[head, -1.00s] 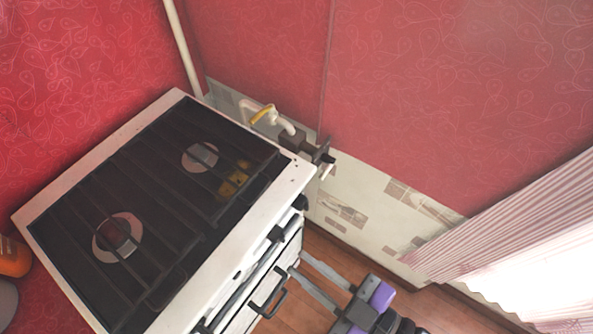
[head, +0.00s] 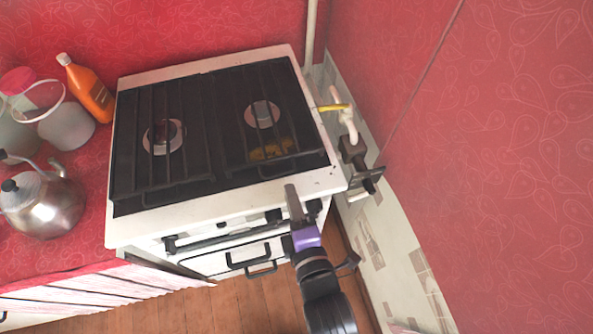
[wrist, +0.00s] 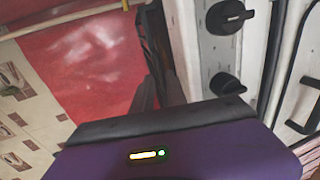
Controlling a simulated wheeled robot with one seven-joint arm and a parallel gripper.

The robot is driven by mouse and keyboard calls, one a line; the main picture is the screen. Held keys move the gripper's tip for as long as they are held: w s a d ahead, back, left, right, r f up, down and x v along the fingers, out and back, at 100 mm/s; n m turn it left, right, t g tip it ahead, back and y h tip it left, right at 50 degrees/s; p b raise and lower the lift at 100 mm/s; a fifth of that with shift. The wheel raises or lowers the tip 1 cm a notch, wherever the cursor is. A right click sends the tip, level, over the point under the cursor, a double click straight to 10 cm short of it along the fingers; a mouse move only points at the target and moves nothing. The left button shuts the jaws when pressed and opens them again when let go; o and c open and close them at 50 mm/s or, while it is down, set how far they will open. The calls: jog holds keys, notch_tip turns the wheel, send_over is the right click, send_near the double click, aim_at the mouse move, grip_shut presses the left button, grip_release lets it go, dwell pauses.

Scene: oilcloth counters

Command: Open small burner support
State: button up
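The stove (head: 215,205) has two dark wire burner supports over its black top, both lying flat. The left support (head: 160,145) covers one burner. The right support (head: 272,125) covers another burner and a yellow patch near its front. I cannot tell which is the small one. My gripper (head: 294,200) is at the stove's front right edge, in front of the right support, its dark fingers pointing at the stove. They are seen edge-on and appear open and empty. In the wrist view the fingers (wrist: 158,88) are beside the stove's knob panel, and their tips are hard to make out.
Knobs (wrist: 228,17) and a black oven handle (head: 250,262) are on the stove front. A gas pipe with a yellow valve (head: 335,107) stands right of the stove by the wall. A kettle (head: 45,205) and an orange bottle (head: 88,90) are on the left counter.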

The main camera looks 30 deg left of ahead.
aim_at(284, 172)
jog(key=shift+p+x, duration=0.3)
jog(key=shift+x, duration=3.6)
grip_shut()
